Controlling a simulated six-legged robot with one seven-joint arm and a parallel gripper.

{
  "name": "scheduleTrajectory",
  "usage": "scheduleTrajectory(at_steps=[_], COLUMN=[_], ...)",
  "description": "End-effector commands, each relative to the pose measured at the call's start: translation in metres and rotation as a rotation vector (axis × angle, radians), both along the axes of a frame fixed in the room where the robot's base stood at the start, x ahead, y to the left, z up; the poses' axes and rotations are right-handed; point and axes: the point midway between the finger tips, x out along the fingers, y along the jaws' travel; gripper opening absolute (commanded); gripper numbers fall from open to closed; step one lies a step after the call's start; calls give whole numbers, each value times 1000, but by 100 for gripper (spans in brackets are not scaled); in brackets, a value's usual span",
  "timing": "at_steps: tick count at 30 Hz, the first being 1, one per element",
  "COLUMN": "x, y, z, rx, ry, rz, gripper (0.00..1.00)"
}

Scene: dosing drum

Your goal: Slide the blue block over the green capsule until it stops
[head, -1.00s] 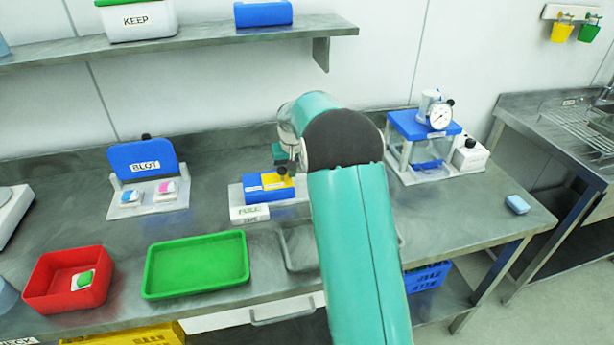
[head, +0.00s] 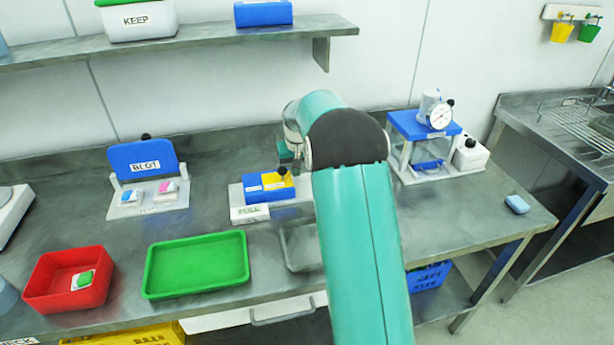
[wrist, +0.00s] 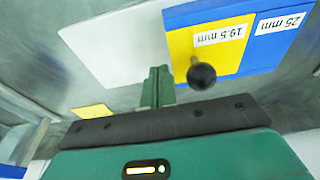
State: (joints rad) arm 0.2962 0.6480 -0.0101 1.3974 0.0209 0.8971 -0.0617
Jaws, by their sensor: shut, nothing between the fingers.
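A blue block (head: 254,188) lies beside a yellow block (head: 279,184) on a pale base plate at the back middle of the bench. In the wrist view the blue block (wrist: 275,35) reads 25 mm and the yellow block (wrist: 205,45) reads 19.5 mm. A black ball knob (wrist: 201,76) stands at the yellow block. My gripper (wrist: 158,85) is shut and empty, beside the yellow block and the knob. In the head view my arm partly hides it. A small green piece (head: 84,279) lies on a white card in the red tray; I cannot tell if it is the capsule.
A red tray (head: 42,293) and a green tray (head: 196,292) stand at the front left. The BLOT stand (head: 143,160) is at the back left. A blue-topped gauge frame (head: 420,125) stands to the right. A shelf (head: 200,37) runs above.

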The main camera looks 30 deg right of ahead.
Motion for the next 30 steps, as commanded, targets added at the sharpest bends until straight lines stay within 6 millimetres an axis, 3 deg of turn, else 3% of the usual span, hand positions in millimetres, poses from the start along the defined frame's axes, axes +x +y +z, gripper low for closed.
scheduleTrajectory(at_steps=[30], x=[0], y=[0], z=[74], rx=[-1], ry=[-1], rz=[0], gripper=[0])
